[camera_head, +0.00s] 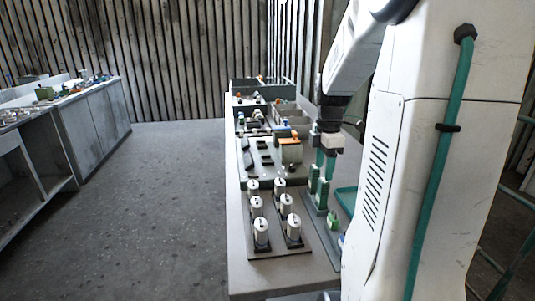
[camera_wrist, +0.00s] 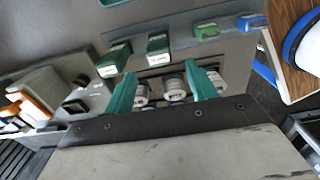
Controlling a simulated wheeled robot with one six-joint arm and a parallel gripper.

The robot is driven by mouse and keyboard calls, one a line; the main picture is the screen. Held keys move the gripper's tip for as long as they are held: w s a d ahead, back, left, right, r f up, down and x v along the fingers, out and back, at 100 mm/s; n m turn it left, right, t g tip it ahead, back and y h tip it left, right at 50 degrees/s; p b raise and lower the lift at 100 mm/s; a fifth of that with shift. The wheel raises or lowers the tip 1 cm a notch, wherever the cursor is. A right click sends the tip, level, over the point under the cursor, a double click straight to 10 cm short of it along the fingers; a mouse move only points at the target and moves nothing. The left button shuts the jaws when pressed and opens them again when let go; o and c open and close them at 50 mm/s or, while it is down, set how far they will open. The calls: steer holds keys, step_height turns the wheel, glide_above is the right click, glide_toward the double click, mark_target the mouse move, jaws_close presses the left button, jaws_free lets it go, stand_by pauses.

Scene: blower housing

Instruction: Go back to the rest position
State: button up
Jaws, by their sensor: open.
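My gripper (camera_head: 325,168) points down over the right side of the workbench (camera_head: 237,235), above or close to upright green blocks (camera_head: 321,195). In the wrist view my gripper (camera_wrist: 160,70) shows two teal fingers spread apart, with nothing held between them. White cylinders (camera_wrist: 174,88) appear beyond the gap, partly hidden by the gripper body. In the head view several white cylinders (camera_head: 261,232) stand upright in two rows on dark plates. Two dark green blocks (camera_wrist: 115,58) lie past the fingertips in the wrist view.
An orange-and-grey block (camera_head: 290,152) and small dark parts stand behind the cylinders. Bins (camera_head: 245,88) with parts are at the bench's far end. A blue piece (camera_wrist: 252,22) lies near the bench edge. A side bench (camera_head: 95,108) is at left, with clear floor (camera_head: 170,190) between.

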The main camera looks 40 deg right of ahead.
steer(key=shift+s+a+f+m, duration=0.1)
steer(key=shift+s+a+m, duration=0.1)
steer(key=shift+m, duration=1)
steer(key=s+a+r+m, duration=0.1)
steer(key=s+a+m, duration=0.2)
steer(key=a, duration=0.6)
steer(key=s+a+r+m+t, duration=0.1)
steer(key=s+a, duration=0.4)
steer(key=a, duration=0.5)
steer(key=s+a+r+m, duration=0.2)
steer(key=s+a+m, duration=0.2)
steer(key=a, duration=0.6)
steer(key=shift+s+a+r+m, duration=0.25)
steer(key=shift+r+m, duration=0.05)
steer(key=shift+m, duration=0.3)
